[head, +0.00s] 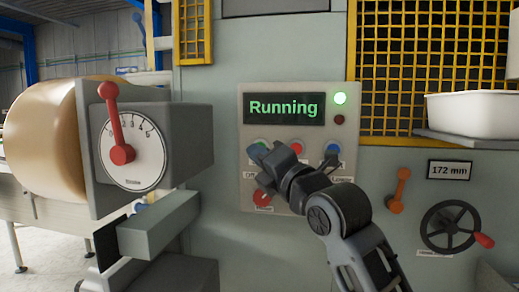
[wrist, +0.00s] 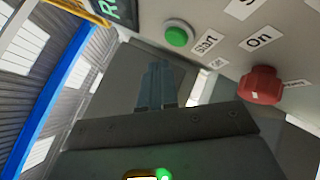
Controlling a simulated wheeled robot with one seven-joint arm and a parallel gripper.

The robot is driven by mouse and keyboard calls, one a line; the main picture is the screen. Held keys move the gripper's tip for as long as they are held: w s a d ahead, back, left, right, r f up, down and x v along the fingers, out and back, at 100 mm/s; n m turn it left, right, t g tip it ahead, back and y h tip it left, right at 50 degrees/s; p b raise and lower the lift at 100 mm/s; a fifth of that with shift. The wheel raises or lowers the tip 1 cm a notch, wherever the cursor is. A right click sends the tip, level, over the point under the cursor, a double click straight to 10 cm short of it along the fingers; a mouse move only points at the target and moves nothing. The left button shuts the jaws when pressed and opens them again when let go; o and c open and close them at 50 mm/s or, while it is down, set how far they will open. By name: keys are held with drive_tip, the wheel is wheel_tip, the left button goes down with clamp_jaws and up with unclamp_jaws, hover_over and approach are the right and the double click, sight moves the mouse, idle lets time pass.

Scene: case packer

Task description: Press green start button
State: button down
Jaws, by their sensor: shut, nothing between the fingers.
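The green start button (wrist: 178,36) is a round domed button in a pale ring, next to a "Start" label in the wrist view. In the head view only a sliver of it (head: 261,144) shows behind my gripper. My gripper (head: 257,153) is in front of the control panel (head: 290,90), at the button's lower left side in the picture. In the wrist view its fingers (wrist: 158,68) are together and empty, apart from the button.
A red knob (wrist: 261,86) by an "On" label is close to the button. A gauge box with a red lever (head: 116,125) juts out left. An orange lever (head: 399,190) and handwheel (head: 450,228) are at right.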

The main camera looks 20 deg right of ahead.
drive_tip(key=s+a, duration=0.2)
drive_tip(key=s, duration=0.1)
drive_tip(key=shift+s+a, duration=0.15)
drive_tip(key=shift+a, duration=0.05)
drive_tip(key=shift+f, duration=0.1)
idle(0.7)
drive_tip(key=s+a+f+m+g+h, duration=0.1)
drive_tip(key=s+f+m, duration=0.85)
drive_tip(key=f, duration=0.35)
drive_tip(key=s+a+f+m+g+h, duration=0.1)
drive_tip(key=s+a+f+m+h, duration=0.1)
drive_tip(key=s+f+m, duration=0.9)
drive_tip(key=s+d+f+m+g, duration=0.1)
drive_tip(key=s+f+m, duration=0.1)
drive_tip(key=s, duration=1.1)
drive_tip(key=s+d+f+m+g, duration=0.2)
drive_tip(key=s+f, duration=0.3)
drive_tip(key=s, duration=0.9)
drive_tip(key=shift+s+d+m+g, duration=0.15)
drive_tip(key=shift+d+m+g, duration=0.15)
drive_tip(key=shift+m, duration=0.45)
